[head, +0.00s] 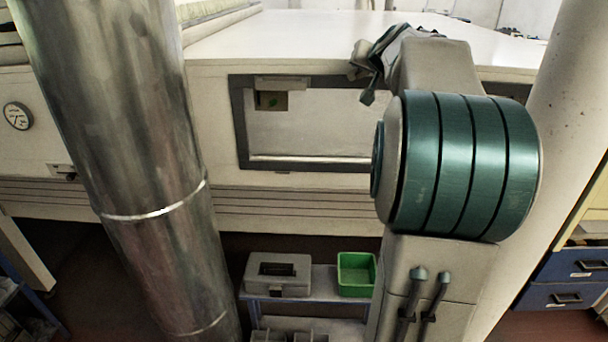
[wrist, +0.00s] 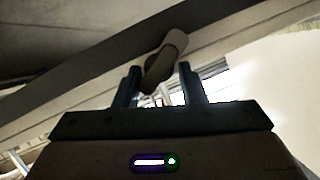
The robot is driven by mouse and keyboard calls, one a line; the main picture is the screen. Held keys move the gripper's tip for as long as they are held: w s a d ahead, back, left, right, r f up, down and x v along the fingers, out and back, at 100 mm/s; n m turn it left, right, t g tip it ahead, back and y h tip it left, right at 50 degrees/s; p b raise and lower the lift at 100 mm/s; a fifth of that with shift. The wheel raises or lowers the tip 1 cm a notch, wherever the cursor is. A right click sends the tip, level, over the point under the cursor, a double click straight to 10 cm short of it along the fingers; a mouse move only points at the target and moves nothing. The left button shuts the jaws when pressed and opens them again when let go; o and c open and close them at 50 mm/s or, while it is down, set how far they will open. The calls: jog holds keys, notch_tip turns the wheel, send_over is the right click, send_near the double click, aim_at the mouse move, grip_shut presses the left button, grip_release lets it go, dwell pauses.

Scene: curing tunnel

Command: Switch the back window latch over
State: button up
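In the wrist view a short, rounded brown-and-beige handle (wrist: 174,46), which looks like the latch, juts from a dark frame strip (wrist: 105,60). Its lower end lies between the two fingers of my gripper (wrist: 162,86) as seen from the wrist. The fingers stand apart; I cannot tell whether either touches it. In the head view the window (head: 310,128) has a dark grey frame in the tunnel's pale side wall. My gripper (head: 366,74) is at the frame's upper right, dark and partly behind my arm. The latch is not clear in the head view.
A metal duct (head: 135,130) stands left and a pale column (head: 568,90) right. A small box with a green mark (head: 271,101) sits at the window's upper left. Below are a grey case (head: 279,276) and a green bin (head: 356,274) on a low shelf.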

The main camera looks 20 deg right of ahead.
jog(key=shift+w+a+r+n+g+h+p, duration=0.15)
jog(key=shift+n+g+h+p, duration=0.35)
jog(key=shift+p, duration=1.8)
jog(key=shift+s+a+r+n+g+h+p, duration=0.1)
jog(key=shift+n+h+p, duration=0.45)
jog(key=shift+p, duration=1.7)
jog(key=f+b+v, duration=0.1)
jog(key=v, duration=1.3)
jog(key=s+a+f+n+g+y+b, duration=0.2)
jog(key=s+a+f+y, duration=0.1)
jog(key=a+f, duration=0.6)
jog(key=s+a+f+n+g+y+b, duration=0.2)
jog(key=s+a+f, duration=0.4)
jog(key=a+f, duration=0.3)
notch_tip(320, 180, down, 2)
jog(key=shift+f+g+y, duration=0.15)
jog(key=shift+g+y, duration=0.3)
jog(key=shift+g, duration=0.15)
